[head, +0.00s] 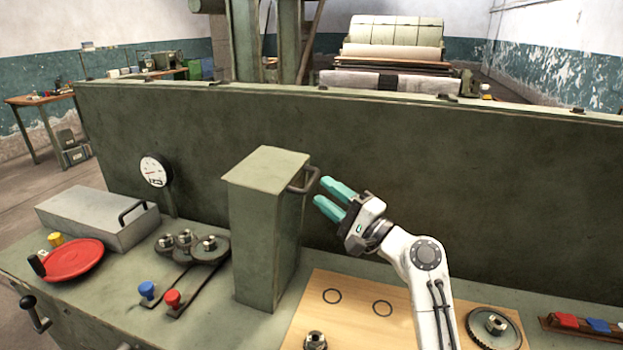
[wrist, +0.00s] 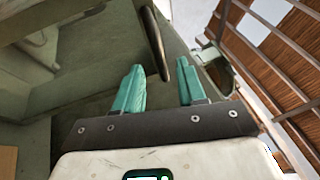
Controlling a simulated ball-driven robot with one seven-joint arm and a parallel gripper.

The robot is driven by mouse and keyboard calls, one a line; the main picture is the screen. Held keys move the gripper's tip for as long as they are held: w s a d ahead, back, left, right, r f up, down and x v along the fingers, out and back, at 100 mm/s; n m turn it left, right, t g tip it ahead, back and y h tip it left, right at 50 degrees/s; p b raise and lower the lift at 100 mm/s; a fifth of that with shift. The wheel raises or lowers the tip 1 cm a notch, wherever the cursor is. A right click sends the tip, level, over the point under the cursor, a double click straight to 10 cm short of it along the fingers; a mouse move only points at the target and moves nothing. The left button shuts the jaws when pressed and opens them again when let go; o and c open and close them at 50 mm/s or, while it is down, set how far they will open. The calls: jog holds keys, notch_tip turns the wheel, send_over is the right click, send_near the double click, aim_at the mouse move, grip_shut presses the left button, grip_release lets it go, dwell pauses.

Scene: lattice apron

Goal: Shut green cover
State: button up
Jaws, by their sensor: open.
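The green cover (head: 265,225) is a tall box-like piece standing upright on the green bench, with a dark bar handle (head: 303,180) high on its right side. My gripper (head: 325,192) is open just right of this handle, its teal fingers pointing left towards it. In the wrist view the handle (wrist: 155,45) is a dark curved bar reaching down between the two open fingertips (wrist: 160,68). The fingers are not closed on it; I cannot tell whether either one touches it. The cover's far side and any hinge are hidden.
A tall green panel (head: 400,150) runs behind the bench. Left are a grey box (head: 98,220) with a handle, a red disc (head: 72,260), gears (head: 187,243) and a gauge (head: 153,172). A wooden board (head: 350,318) lies right of the cover, a gear (head: 494,327) farther right.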

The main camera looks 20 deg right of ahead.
aim_at(311, 180)
jog(key=shift+p+x, duration=0.35)
jog(key=shift+x, duration=2.2)
jog(key=shift+c, duration=0.4)
grip_shut()
